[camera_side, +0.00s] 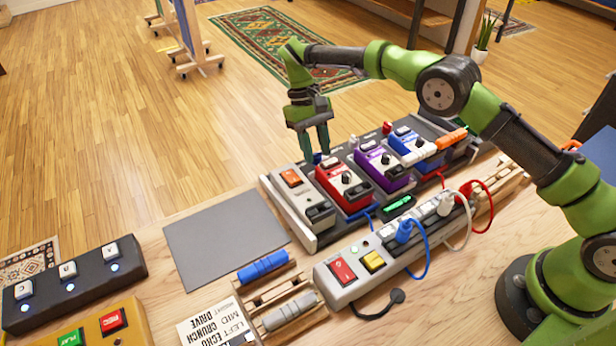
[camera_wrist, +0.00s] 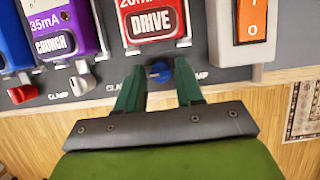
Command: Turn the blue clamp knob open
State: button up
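The blue clamp knob (camera_wrist: 158,73) sits on the dark board edge below the red DRIVE pedal (camera_wrist: 152,22) in the wrist view. In the side view, a bit of the blue knob (camera_side: 318,158) shows under my fingertips. My gripper (camera_wrist: 159,75) is pointed down with its two green fingers apart, one on each side of the knob. Narrow gaps seem to show between the fingers and the knob; whether either touches is hard to tell. My gripper (camera_side: 316,150) is at the board's far edge in the side view. Part of the knob is hidden.
A grey clamp knob (camera_wrist: 82,78) and a red one (camera_wrist: 22,93) stand to the left along the same edge. The purple pedal (camera_side: 380,168) and a pedal with an orange switch (camera_side: 302,195) are close by. A power strip (camera_side: 375,255) with cables lies in front.

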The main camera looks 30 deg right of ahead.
jog(key=m+y, duration=0.1)
jog(key=m, duration=0.2)
jog(key=shift+d+m, duration=0.15)
jog(key=shift+m, duration=0.15)
jog(key=m+y, duration=0.1)
jog(key=m, duration=0.1)
jog(key=m+t+y, duration=0.1)
jog(key=m, duration=0.2)
jog(key=shift+s+d, duration=0.1)
jog(key=shift+s, duration=0.05)
jog(key=m+t+y, duration=0.1)
jog(key=m, duration=0.3)
jog(key=shift+s, duration=0.1)
jog(key=m+t, duration=0.1)
jog(key=m, duration=0.1)
jog(key=m+t, duration=0.1)
jog(key=m, duration=0.2)
jog(key=shift+s+m+y, duration=0.2)
jog(key=shift+m+y, duration=0.1)
jog(key=s+v, duration=0.1)
jog(key=v, duration=1.6)
jog(key=s+d+r+n+t+h, duration=0.1)
jog(key=s+d+n+t, duration=0.1)
jog(key=s+n, duration=0.4)
jog(key=s+d+r+n+t+h, duration=0.1)
jog(key=s+n, duration=0.5)
jog(key=s, duration=0.7)
jog(key=shift+d+r+n+t, duration=0.4)
jog(key=shift+d+r+t, duration=0.35)
jog(key=shift+t, duration=0.25)
